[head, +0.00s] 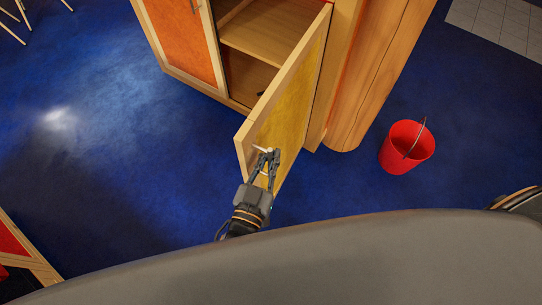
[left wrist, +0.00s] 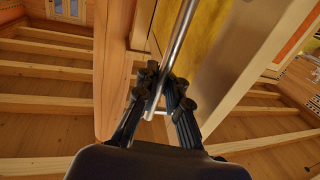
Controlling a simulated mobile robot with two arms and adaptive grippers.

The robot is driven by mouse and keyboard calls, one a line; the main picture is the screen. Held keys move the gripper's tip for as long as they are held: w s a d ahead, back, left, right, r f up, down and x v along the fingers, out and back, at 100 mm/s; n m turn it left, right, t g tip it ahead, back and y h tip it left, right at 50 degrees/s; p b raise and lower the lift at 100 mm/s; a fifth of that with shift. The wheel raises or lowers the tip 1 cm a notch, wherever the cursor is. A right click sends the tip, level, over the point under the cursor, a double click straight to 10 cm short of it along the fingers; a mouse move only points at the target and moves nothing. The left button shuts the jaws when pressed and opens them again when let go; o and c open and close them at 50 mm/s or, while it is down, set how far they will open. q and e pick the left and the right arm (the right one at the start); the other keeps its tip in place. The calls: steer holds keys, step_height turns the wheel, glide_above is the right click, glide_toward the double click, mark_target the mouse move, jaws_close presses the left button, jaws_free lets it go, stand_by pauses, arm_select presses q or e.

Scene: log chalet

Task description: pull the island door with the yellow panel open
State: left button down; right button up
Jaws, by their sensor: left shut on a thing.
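The island door with the yellow panel (head: 292,112) stands swung well out from the wooden island, with the shelf inside the island showing behind it. My left gripper (head: 265,158) is at the door's yellow face near its free edge, shut on the door's handle (head: 262,149). In the left wrist view the handle is a metal bar (left wrist: 178,40) running between the fingers of my left gripper (left wrist: 162,92). The yellow panel (left wrist: 203,28) shows behind the bar. My right gripper is in neither view.
A door with an orange panel (head: 184,38) is shut to the left of the open compartment (head: 262,38). A red bucket (head: 407,147) stands on the blue floor to the right. The floor left of the door is clear. Part of a red-panelled wooden piece (head: 22,252) shows at the lower left.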

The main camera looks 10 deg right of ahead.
arm_select(q)
steer(key=shift+s+a+f, duration=0.1)
steer(key=shift+a+f, duration=0.05)
steer(key=shift+f, duration=0.2)
steer(key=c, duration=1.6)
jaws_free()
steer(key=shift+c, duration=0.2)
steer(key=shift+o, duration=1)
steer(key=shift+r, duration=0.3)
steer(key=v, duration=1.2)
